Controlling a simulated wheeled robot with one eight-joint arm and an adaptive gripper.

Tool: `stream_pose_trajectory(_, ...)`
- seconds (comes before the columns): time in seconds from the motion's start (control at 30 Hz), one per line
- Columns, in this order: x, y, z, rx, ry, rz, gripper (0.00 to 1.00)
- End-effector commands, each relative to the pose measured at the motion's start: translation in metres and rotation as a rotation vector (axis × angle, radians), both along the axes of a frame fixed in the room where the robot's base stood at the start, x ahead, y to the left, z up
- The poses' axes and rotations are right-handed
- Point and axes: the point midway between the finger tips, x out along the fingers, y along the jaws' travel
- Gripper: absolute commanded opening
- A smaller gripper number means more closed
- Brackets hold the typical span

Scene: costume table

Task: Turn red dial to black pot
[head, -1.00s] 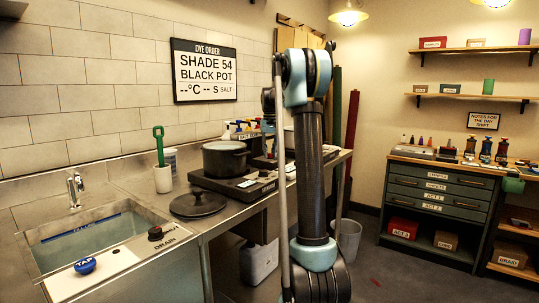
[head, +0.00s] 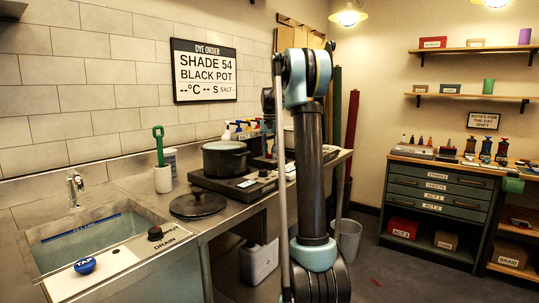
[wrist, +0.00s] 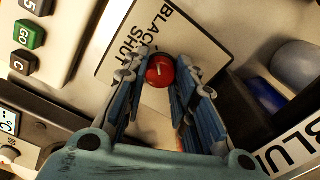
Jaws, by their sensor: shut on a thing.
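A round red dial (wrist: 159,72) with a pale mark on its face shows in the wrist view. It sits on a white plate (wrist: 190,42) lettered "BLACK" and "SHUT". My gripper (wrist: 163,66) has its two blue fingers on either side of the dial, shut on it. In the head view the black pot (head: 224,159) stands on a dark hot plate (head: 236,185) on the counter. My arm hides the dial and my gripper in the head view.
In the head view a black lid (head: 198,203) lies before the pot, with a sink (head: 85,240) at left.

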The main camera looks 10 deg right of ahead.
Motion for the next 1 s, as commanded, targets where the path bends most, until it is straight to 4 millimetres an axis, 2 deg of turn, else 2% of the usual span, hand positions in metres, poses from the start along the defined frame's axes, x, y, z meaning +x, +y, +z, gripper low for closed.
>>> stream_pose_trajectory(0.23,0.000,0.003,0.000,0.004,-0.001,0.003,0.01)
stream_pose_trajectory(0.27,0.000,0.003,0.000,0.004,-0.001,0.003,0.32)
stream_pose_trajectory(0.33,0.000,0.003,0.000,0.004,-0.001,0.003,0.46)
stream_pose_trajectory(0.77,0.000,0.001,0.005,0.002,-0.001,0.002,0.46)
stream_pose_trajectory(1.0,0.000,0.001,0.039,0.001,0.001,0.002,0.46)
